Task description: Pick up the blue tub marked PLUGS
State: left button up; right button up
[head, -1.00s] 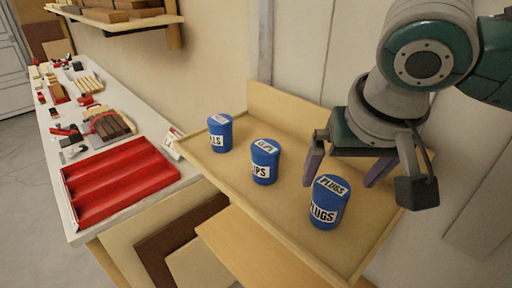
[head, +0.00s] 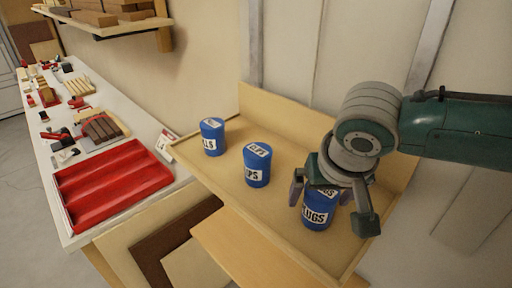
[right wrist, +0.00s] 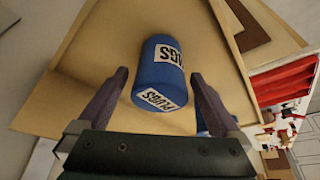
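The blue tub marked PLUGS (head: 318,213) stands upright on the wooden shelf at the right end of the row; my right gripper hides part of its top in the head view. In the right wrist view the tub (right wrist: 160,75) lies between and beyond the two fingers. My right gripper (head: 322,205) is open above and around the near side of the tub, with a gap on each side. I cannot tell whether a finger touches it. My left gripper is not in view.
Two more blue tubs, a middle one (head: 257,165) and a left one (head: 212,137), stand on the same shelf (head: 230,180). The shelf has a raised back board. A bench with a red tray (head: 110,185) and tools lies to the left.

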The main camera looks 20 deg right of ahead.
jog(key=c, duration=1.5)
jog(key=shift+o, duration=0.2)
jog(key=shift+r, duration=0.1)
